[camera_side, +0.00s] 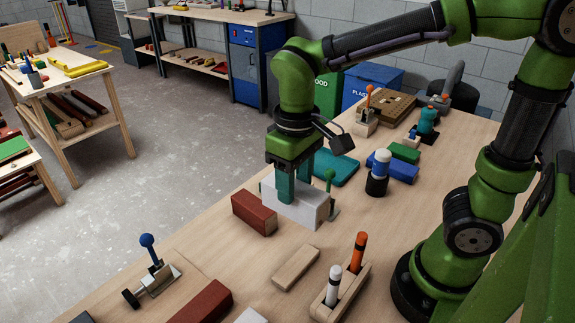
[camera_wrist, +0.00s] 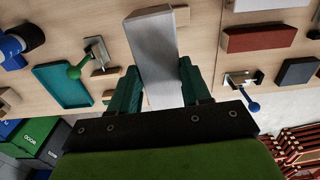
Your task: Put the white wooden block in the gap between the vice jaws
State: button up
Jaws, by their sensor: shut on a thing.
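The white wooden block (camera_side: 309,207) is between the teal fingers of my gripper (camera_side: 293,187). In the wrist view the white block (camera_wrist: 158,60) sticks out ahead of my gripper (camera_wrist: 158,88), with one finger on each side. My gripper is shut on it. I cannot make out the vice jaws or their gap for sure; the block and gripper hide part of the table there.
A red block (camera_side: 255,212) lies close left of the white one. A green-knobbed metal clamp (camera_side: 331,195) stands close right, a teal tray (camera_side: 337,167) behind. A blue-knobbed clamp (camera_side: 152,272), wooden batten (camera_side: 295,268) and marker holder (camera_side: 341,291) are nearer the front.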

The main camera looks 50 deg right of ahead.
jog(key=w+d+m, duration=1.4)
jog(key=d+m, duration=0.4)
jog(key=shift+w+a+f, duration=0.1)
jog(key=shift+a+f, duration=0.05)
jog(key=shift+f, duration=3.7)
jog(key=shift+w+a+f, duration=0.1)
jog(key=shift+a+f, duration=0.05)
jog(key=shift+f, duration=3.65)
jog(key=shift+s+f, duration=0.1)
jog(key=shift+f, duration=0.1)
jog(key=o, duration=1.2)
jog(key=shift+c, duration=0.2)
